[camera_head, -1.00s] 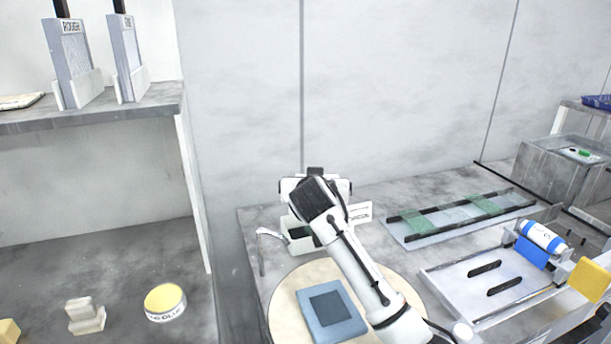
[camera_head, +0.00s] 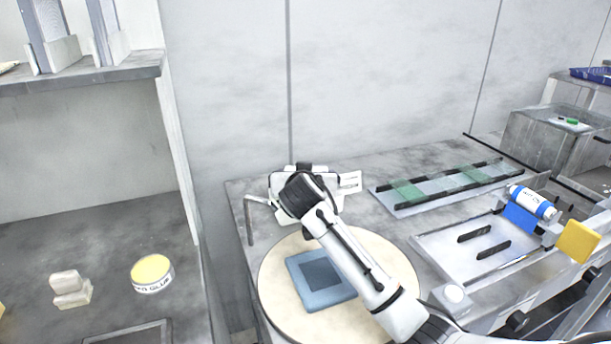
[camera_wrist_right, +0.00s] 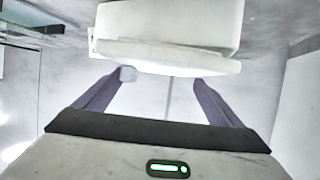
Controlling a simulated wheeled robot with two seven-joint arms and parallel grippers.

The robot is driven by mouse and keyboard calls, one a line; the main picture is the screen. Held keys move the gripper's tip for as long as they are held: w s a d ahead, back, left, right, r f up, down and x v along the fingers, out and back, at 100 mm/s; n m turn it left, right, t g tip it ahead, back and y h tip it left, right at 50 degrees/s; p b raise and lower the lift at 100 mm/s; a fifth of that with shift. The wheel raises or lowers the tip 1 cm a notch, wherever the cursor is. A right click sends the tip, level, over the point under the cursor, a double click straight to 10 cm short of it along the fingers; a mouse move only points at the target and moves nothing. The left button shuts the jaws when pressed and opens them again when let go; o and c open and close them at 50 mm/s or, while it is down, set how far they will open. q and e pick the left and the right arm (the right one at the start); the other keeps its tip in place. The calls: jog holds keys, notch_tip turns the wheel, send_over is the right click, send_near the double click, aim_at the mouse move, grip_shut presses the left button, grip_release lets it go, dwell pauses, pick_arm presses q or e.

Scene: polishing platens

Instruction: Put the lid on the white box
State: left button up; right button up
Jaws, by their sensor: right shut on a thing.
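The white box (camera_head: 285,212) stands at the back of the bench, mostly hidden behind my right gripper and arm. My right gripper (camera_head: 304,182) is at the box, shut on the white lid (camera_head: 333,187). In the right wrist view the lid (camera_wrist_right: 165,56) lies between the two grey fingers. The white box (camera_wrist_right: 185,18) shows directly against the lid, which covers its opening. The lid looks slightly tilted against the box, and I cannot tell whether it is fully seated. My left gripper is not in view.
A white label card (camera_head: 350,182) stands just right of the box, and a bent metal tap (camera_head: 249,220) stands left. A round platen (camera_head: 372,250) with a blue square pad (camera_head: 312,293) lies in front. A tray with green strips (camera_head: 440,185) is to the right.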

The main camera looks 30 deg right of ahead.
jog(key=shift+f, duration=0.25)
jog(key=o, duration=0.9)
jog(key=shift+r, duration=0.1)
notch_tip(320, 180, up, 10)
jog(key=shift+f, duration=0.1)
